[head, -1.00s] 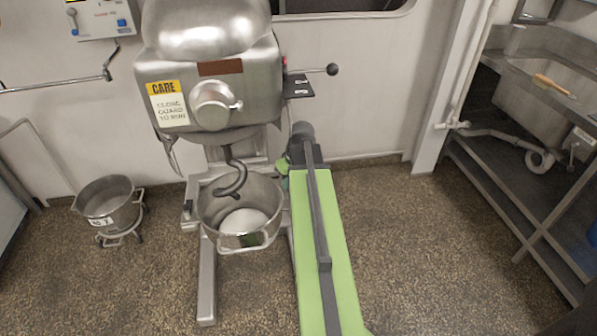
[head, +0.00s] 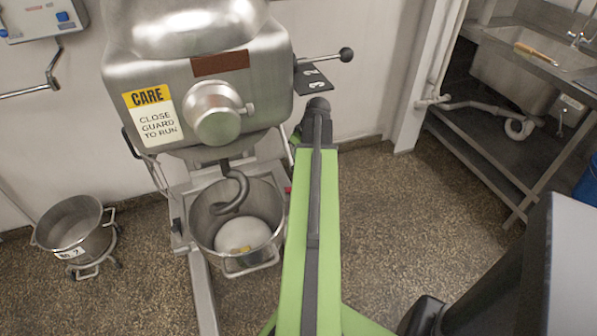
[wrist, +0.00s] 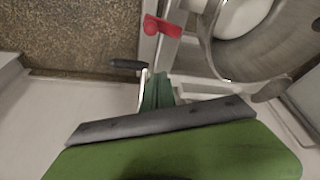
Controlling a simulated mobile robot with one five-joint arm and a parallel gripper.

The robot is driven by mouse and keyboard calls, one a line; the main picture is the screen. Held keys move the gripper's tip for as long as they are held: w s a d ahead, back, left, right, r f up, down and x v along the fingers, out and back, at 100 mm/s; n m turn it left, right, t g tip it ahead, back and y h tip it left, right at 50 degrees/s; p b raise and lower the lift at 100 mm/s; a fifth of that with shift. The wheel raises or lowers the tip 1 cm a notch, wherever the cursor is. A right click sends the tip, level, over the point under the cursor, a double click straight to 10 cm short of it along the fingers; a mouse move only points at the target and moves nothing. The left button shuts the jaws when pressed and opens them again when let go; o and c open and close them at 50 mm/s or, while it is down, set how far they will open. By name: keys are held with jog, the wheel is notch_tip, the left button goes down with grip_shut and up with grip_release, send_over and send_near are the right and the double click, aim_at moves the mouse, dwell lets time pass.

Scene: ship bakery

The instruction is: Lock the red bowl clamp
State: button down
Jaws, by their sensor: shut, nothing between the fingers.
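The red clamp (wrist: 163,27) shows in the wrist view as a small red lever on a metal arm beside the steel mixer bowl (wrist: 221,62). In the head view only a bit of red (head: 288,190) shows at the bowl's right rim, partly hidden by my green arm. The bowl (head: 237,268) sits under the mixer's hook with a pale mass inside. My gripper (wrist: 158,90) shows as green fingers, shut and empty, below the clamp in the wrist picture and apart from it. In the head view the gripper cannot be made out.
A black-handled lever (wrist: 127,64) lies just left of my fingers in the wrist view. The mixer (head: 200,75) stands against the wall. A second bowl (head: 75,228) on a wheeled stand is at left. A sink bench (head: 545,130) is at right. Speckled floor lies clear between.

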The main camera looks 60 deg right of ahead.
jog(key=b+x, duration=1)
jog(key=x, duration=0.1)
jog(key=s, duration=0.4)
jog(key=shift+s+a, duration=0.25)
jog(key=shift+a, duration=0.1)
jog(key=shift+s, duration=0.2)
